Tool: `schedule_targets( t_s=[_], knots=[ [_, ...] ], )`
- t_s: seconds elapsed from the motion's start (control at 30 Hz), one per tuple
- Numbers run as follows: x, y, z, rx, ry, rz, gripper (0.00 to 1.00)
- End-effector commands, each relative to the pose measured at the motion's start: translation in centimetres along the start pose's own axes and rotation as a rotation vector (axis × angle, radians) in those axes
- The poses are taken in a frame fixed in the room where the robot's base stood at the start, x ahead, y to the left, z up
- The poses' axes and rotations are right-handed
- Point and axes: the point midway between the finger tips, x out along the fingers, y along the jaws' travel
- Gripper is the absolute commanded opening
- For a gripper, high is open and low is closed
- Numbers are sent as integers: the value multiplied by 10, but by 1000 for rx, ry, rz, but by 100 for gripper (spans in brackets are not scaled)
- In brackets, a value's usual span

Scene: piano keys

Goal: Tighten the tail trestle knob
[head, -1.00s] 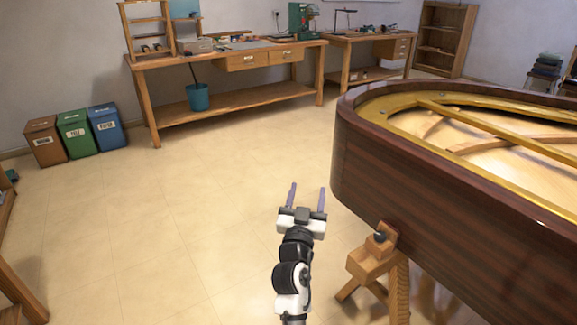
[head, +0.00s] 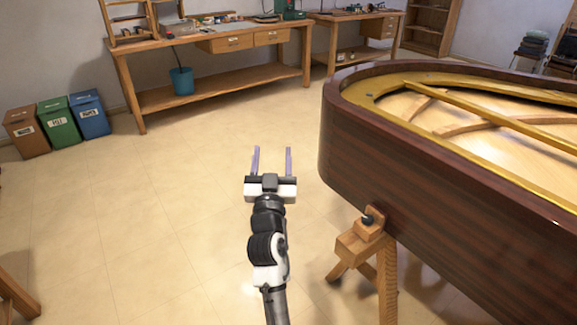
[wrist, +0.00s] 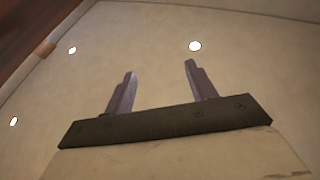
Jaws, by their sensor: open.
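The tail trestle (head: 386,275) is a wooden stand under the tail end of the piano case (head: 400,170). Its small dark knob (head: 367,220) sits at the top of the trestle, close against the case. My gripper (head: 271,152) is open and empty, left of the trestle and apart from it in the head view. The wrist view shows the two fingers (wrist: 158,82) spread with only floor behind them. The knob cannot be made out in the wrist view; a dark brown surface shows at its top left.
Workbenches (head: 215,50) stand along the back wall, with a blue-green bucket (head: 181,81) on the lower shelf. Brown, green and blue bins (head: 60,125) stand at the left. The floor (head: 150,200) around my gripper is clear. The piano case blocks the right side.

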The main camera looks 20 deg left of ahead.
Motion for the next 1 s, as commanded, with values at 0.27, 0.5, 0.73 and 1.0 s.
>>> schedule_targets(
  t_s=[0.27, 0.5, 0.73, 1.0],
  knots=[
    [1, 29, 32, -12, -140, 98, 56],
    [-50, 126, 125, -39, -553, 496, 56],
    [-113, 177, 161, -55, -755, 788, 56],
    [-114, 198, 177, -60, -780, 833, 56]
  ],
)
